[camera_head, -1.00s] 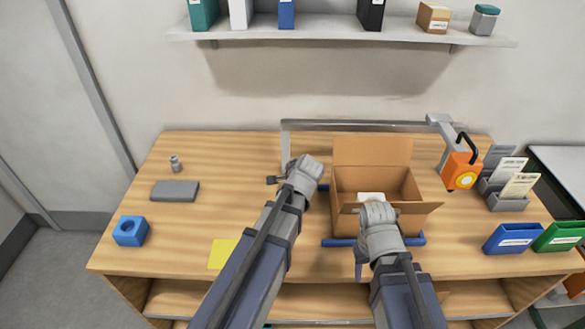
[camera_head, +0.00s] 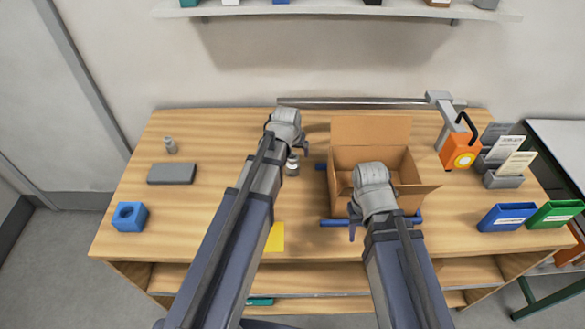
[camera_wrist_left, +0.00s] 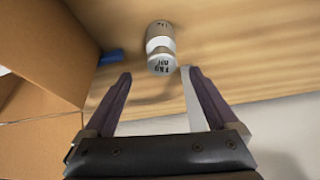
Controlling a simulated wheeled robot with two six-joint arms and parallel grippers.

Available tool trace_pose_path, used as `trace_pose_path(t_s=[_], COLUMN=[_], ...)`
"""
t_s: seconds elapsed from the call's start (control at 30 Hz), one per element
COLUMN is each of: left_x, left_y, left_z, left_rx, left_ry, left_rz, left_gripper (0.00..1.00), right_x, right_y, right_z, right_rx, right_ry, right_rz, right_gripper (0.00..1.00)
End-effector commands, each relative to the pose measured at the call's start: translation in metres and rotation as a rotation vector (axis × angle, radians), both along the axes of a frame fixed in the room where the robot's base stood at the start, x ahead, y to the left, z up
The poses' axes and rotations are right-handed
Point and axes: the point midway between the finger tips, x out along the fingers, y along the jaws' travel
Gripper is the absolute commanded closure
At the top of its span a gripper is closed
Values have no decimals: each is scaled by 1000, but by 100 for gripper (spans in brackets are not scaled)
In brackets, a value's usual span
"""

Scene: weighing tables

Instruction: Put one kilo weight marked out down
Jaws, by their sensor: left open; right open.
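A small silver-grey weight (camera_head: 292,166) stands on the wooden table, left of the cardboard box. In the left wrist view the weight (camera_wrist_left: 160,48) shows dark lettering that seems to include OUT upside down. My left gripper (camera_head: 288,140) is open and empty beside the weight. In the left wrist view its fingertips (camera_wrist_left: 160,74) are apart, with the weight just beyond the gap, not held. My right gripper (camera_head: 368,205) is open at the near side of the cardboard box (camera_head: 372,133); its fingertips are partly hidden.
A smaller weight (camera_head: 171,146), a grey pad (camera_head: 171,173) and a blue block with a hole (camera_head: 130,217) stand at left. A yellow sheet (camera_head: 275,237) lies in front. An orange scale (camera_head: 463,152) hangs at right, near blue (camera_head: 508,217) and green (camera_head: 555,214) bins.

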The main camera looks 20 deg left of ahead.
Motion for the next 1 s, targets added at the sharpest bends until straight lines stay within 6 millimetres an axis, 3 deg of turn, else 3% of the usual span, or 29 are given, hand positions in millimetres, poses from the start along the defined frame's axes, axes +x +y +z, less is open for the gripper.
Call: trace_pose_path(t_s=[0.27, 0.7, 1.0], left_x=[2, 15, 16], left_y=[1, 5, 5], left_z=[-8, -54, -53], left_rx=[0, 1, 1], left_ry=[0, -1, -1], left_rz=[-1, -2, -2], left_gripper=[8, 8, 9], right_x=[0, 0, 0], right_y=[0, 0, 0], right_z=[-8, -54, -53], right_rx=[0, 0, 0], right_ry=[0, 0, 0], right_rz=[0, 0, 0], right_gripper=[51, 51, 51])
